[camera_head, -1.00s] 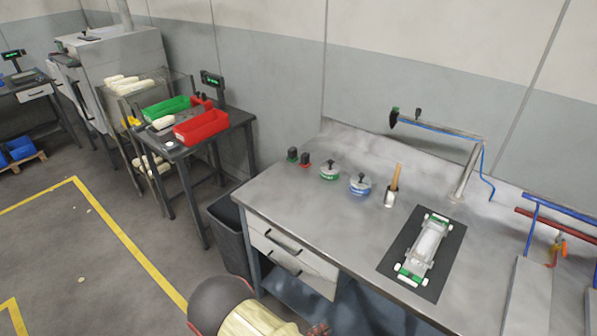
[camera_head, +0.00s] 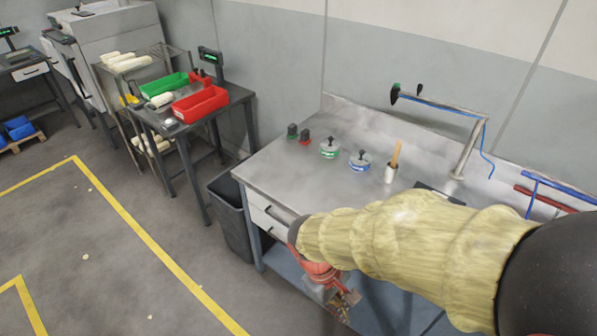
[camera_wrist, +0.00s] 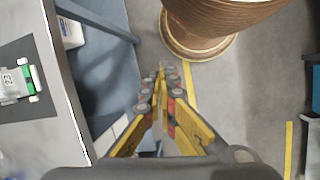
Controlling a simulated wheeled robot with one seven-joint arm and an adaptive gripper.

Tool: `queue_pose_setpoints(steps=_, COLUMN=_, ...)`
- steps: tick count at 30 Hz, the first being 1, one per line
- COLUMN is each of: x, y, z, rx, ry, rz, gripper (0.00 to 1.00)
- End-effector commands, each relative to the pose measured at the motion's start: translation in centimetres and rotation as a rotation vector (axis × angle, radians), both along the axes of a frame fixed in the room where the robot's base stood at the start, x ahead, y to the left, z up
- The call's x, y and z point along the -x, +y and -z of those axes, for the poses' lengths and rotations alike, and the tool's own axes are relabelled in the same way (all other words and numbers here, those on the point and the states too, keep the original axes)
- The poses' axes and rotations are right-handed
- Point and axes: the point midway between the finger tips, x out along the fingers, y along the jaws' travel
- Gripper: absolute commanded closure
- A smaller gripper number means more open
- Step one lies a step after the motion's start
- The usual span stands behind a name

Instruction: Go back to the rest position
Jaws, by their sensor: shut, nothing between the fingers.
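My gripper (camera_head: 345,300) hangs in front of the workbench's front edge in the head view, below my yellow-sleeved arm. In the wrist view my gripper (camera_wrist: 163,72) has its yellow and black fingers closed together at the tips, with nothing between them. It hangs over the floor beside the bench. My arm covers the right front of the workbench (camera_head: 290,185) and most of the dark mat (camera_head: 440,194) in the head view. In the wrist view the white and green model car (camera_wrist: 18,82) lies on the mat at the left, apart from the gripper.
On the bench stand a green-marked pot (camera_head: 329,149), a blue-marked pot (camera_head: 360,161) and a brush in a holder (camera_head: 391,168). A lamp-like arm (camera_head: 462,150) rises at the back. A dark bin (camera_head: 232,215) stands left of the bench.

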Motion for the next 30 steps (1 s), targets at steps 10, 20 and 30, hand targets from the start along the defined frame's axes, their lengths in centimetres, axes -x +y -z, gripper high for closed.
queue_pose_setpoints(steps=10, x=0.8, y=-2.1, z=-9.5, rx=-0.295, ry=-0.313, rz=0.400, gripper=1.00)
queue_pose_setpoints(steps=20, x=2.1, y=-6.9, z=-17.8, rx=-0.418, ry=-0.620, rz=0.581, gripper=1.00)
queue_pose_setpoints(steps=30, x=2.4, y=-9.0, z=-19.7, rx=-0.417, ry=-0.701, rz=0.644, gripper=1.00)
